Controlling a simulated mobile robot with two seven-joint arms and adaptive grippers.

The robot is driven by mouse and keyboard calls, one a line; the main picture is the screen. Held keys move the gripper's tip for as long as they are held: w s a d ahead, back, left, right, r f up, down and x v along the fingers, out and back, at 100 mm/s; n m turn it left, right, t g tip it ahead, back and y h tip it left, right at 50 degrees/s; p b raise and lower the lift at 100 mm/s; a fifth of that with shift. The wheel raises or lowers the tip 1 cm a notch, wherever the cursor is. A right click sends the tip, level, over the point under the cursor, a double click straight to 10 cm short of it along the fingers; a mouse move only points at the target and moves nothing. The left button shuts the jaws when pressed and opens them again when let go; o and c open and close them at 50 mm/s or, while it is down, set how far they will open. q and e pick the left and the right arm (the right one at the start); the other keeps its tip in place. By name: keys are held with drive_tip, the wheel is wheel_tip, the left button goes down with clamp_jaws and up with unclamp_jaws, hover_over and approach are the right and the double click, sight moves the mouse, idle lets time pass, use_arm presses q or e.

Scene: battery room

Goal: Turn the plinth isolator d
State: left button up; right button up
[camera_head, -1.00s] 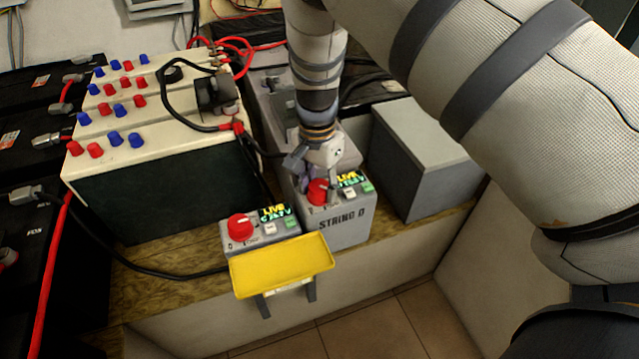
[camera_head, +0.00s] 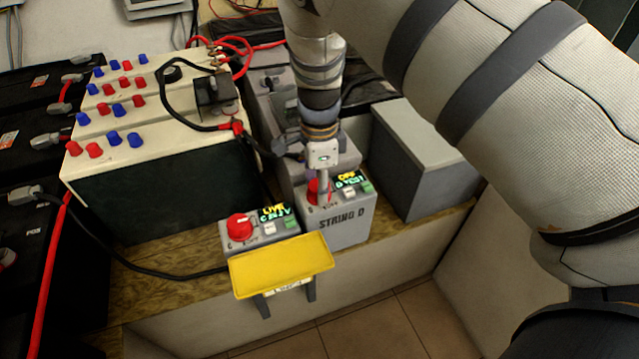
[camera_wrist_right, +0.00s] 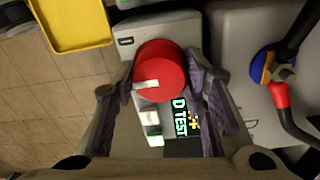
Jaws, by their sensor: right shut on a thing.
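The plinth isolator d (camera_head: 340,226) is a grey box marked "STRING D" on the plinth's front edge. Its red knob (camera_head: 312,192) is partly hidden by my right gripper (camera_head: 321,186). In the right wrist view the round red knob (camera_wrist_right: 160,66), with a white pointer mark, sits between the two fingers of my right gripper (camera_wrist_right: 163,80), which is shut on it. The isolator's display (camera_head: 352,179) seems to read "OFF" over "D TEST"; "D TEST" shows in the wrist view (camera_wrist_right: 187,118). My left gripper is not in view.
A second isolator (camera_head: 262,240) with a red knob and a "LIVE" display stands to the left. A yellow tray (camera_head: 282,263) juts out before it. A grey box (camera_head: 420,160) stands to the right. A white-topped battery (camera_head: 150,110) with red and blue caps stands at left.

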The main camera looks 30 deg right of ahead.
drive_tip(key=shift+a+m, duration=0.1)
drive_tip(key=shift+m, duration=0.2)
idle(0.4)
drive_tip(key=o, duration=0.9)
drive_tip(key=shift+c, duration=0.2)
drive_tip(key=shift+r, duration=0.4)
wheel_tip(320, 180, up, 11)
drive_tip(key=shift+w, duration=0.15)
